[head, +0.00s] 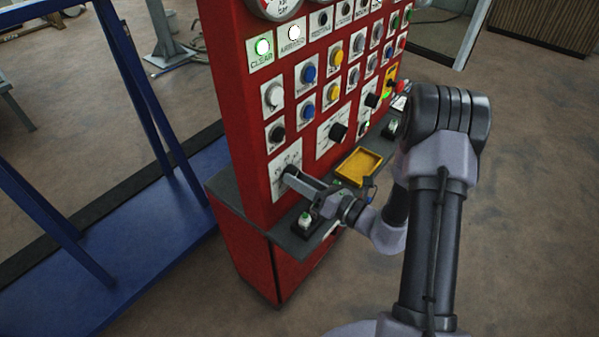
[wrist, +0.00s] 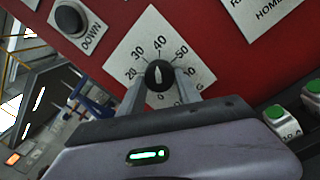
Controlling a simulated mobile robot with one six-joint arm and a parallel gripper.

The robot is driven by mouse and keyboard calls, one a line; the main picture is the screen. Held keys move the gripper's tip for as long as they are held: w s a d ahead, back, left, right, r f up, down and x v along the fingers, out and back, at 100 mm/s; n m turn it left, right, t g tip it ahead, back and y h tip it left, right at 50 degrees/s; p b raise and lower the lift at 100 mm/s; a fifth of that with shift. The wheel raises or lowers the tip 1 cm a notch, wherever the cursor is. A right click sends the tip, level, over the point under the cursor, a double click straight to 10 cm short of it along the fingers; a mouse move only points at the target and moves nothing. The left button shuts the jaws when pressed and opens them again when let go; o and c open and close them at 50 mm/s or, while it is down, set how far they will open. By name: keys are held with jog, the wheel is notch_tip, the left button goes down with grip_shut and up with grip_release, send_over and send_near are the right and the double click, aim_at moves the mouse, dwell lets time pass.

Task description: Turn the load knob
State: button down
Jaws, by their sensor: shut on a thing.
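The load knob (wrist: 160,76) is a round black knob with a pale pointer line. It sits on a white scale plate (wrist: 148,38) with numbers from 20 to 50 in view, on the red panel. In the wrist view the pointer is near upright in the picture, towards 40. My gripper (wrist: 162,90) has its two grey fingers on either side of the knob, shut on it. In the head view my gripper (head: 292,180) reaches the white plate at the panel's lower left, and the fingers mostly hide the knob.
The red panel (head: 240,120) carries several other knobs and buttons above. A blue frame (head: 120,240) stands at left.

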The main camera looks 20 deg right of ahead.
jog(key=shift+a+r+m+p, duration=0.1)
jog(key=shift+m+p, duration=2.45)
jog(key=shift+m, duration=1.05)
jog(key=shift+s, duration=0.1)
jog(key=c, duration=0.8)
grip_release()
jog(key=shift+c, duration=0.2)
jog(key=p+v, duration=0.2)
jog(key=v, duration=1.5)
jog(key=shift+s, duration=0.3)
